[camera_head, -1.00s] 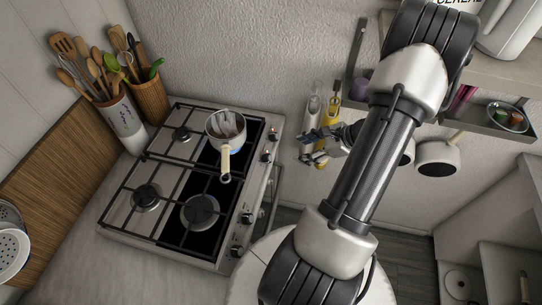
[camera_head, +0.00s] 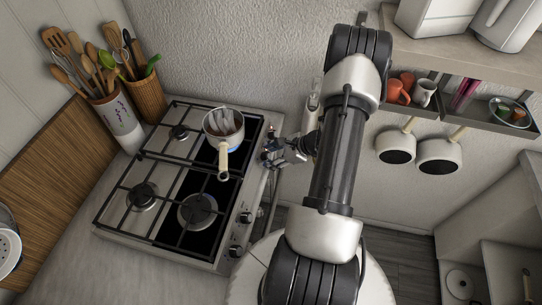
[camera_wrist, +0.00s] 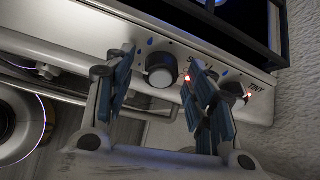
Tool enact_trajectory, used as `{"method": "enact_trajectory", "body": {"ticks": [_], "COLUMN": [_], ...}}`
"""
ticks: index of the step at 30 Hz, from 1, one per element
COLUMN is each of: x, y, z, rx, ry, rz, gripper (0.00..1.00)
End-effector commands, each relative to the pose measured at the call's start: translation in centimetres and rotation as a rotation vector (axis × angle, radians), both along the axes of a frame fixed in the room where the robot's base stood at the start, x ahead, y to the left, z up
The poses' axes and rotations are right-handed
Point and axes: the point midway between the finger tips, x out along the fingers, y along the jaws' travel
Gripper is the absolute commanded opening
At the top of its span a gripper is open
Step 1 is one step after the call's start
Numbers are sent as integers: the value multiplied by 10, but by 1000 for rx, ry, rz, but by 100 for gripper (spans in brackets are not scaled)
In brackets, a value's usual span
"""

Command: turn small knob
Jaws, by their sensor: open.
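The small knob (camera_wrist: 160,70) is a round knob with a pale face on the stove's front panel (camera_wrist: 105,38). A partly hidden label starting with "S" and a lit red light are just right of it. In the wrist view my gripper (camera_wrist: 161,66) is open, with one blue-padded finger on each side of this knob. I cannot tell whether they touch it. The right finger covers part of the label. In the head view my gripper (camera_head: 270,153) is at the stove's front edge and hides the upper knobs there.
Another knob (camera_wrist: 235,91), labelled "TINY" and with a red light, is close beside the right finger. Two more knobs (camera_head: 246,217) are lower along the panel. Pans (camera_head: 438,155) hang at right.

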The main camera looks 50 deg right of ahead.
Motion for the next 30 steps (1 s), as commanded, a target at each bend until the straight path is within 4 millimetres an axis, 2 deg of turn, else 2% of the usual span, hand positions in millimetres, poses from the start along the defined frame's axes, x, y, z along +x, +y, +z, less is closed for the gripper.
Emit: {"method": "enact_trajectory", "body": {"ticks": [5,24,30], "x": [0,0,0], "y": [0,0,0], "z": [0,0,0], "rx": [0,1,8], "ry": [0,0,3], "rz": [0,-1,-6], "gripper": [50,8,7]}}
